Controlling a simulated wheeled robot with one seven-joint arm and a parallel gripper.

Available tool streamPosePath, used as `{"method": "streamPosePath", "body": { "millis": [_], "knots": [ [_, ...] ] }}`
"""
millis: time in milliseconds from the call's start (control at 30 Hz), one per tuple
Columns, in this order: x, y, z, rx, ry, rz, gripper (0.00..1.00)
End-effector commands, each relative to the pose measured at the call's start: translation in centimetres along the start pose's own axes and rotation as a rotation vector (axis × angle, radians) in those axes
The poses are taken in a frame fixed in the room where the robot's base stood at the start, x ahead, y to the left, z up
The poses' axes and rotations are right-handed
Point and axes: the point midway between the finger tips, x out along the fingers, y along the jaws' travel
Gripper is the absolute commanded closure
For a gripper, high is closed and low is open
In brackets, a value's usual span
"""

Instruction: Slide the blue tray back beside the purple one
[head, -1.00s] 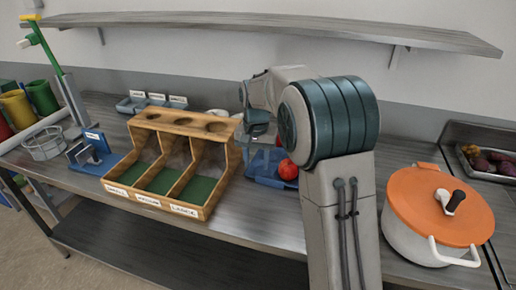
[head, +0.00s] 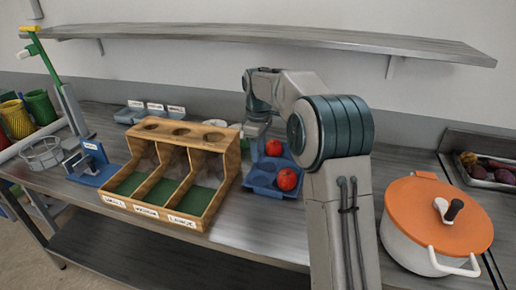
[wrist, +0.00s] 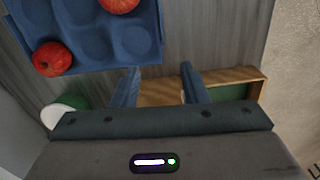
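The blue tray (head: 262,190) with round hollows lies on the counter just right of the wooden sorter, with red apples (head: 287,179) in it. In the wrist view the tray (wrist: 125,45) fills the upper left, with two apples (wrist: 52,59) visible. My gripper (wrist: 160,70) is open and empty, its two fingers apart and beside the tray's edge; I cannot tell whether a finger touches it. In the head view my gripper (head: 256,128) is at the tray's far left corner, its fingertips unclear. I see no purple tray.
The wooden sorter (head: 150,190) with green-floored, labelled bays stands left of the tray. An orange-lidded white pot (head: 405,245) stands at right. Grey labelled bins (head: 128,114) are at the back, under a wall shelf (head: 270,38). Bare counter lies in front of the tray.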

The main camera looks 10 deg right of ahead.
Motion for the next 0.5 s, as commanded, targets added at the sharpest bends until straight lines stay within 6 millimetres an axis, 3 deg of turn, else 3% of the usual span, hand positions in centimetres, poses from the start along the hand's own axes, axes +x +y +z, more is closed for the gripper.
{"method": "streamPosePath", "body": {
  "millis": [500],
  "knots": [
    [0.23, 0.11, 0.03, -0.030, -0.001, -0.001, 0.60]
  ]
}}
